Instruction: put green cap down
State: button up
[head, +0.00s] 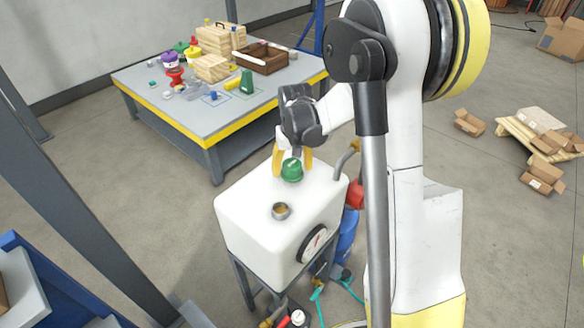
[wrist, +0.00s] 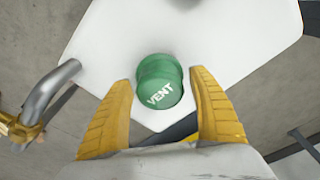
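The green cap (head: 292,170) is on the white tank's top (head: 245,195), near its back edge. In the wrist view the cap (wrist: 160,82) shows the word VENT on its top face. My gripper (head: 293,160) is over the tank with its yellow fingers pointing down on either side of the cap. In the wrist view the gripper (wrist: 160,78) is open, with a narrow gap between each fingertip and the cap. The tank's round filler neck (head: 281,211) is uncovered, in front of the cap.
A bent metal pipe (head: 346,158) rises by the tank's right back corner; it also shows in the wrist view (wrist: 52,92). A workbench (head: 190,105) with several objects stands behind. The tank top around the neck is clear.

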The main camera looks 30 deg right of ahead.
aim_at(293, 167)
notch_tip(293, 167, up, 12)
jog(key=s+p, duration=0.1)
jog(key=p, duration=0.2)
jog(key=s+a+r+n+t, duration=0.1)
jog(key=s+a+r+t, duration=0.2)
jog(key=s+a+r, duration=0.65)
jog(key=s+a+f+n+t, duration=0.1)
jog(key=s+a+f+t, duration=0.1)
jog(key=s, duration=0.9)
jog(key=shift+a+f+t, duration=0.15)
jog(key=shift+f+t, duration=0.05)
jog(key=shift+t, duration=0.2)
jog(key=shift+s, duration=0.1)
jog(key=shift+c, duration=0.3)
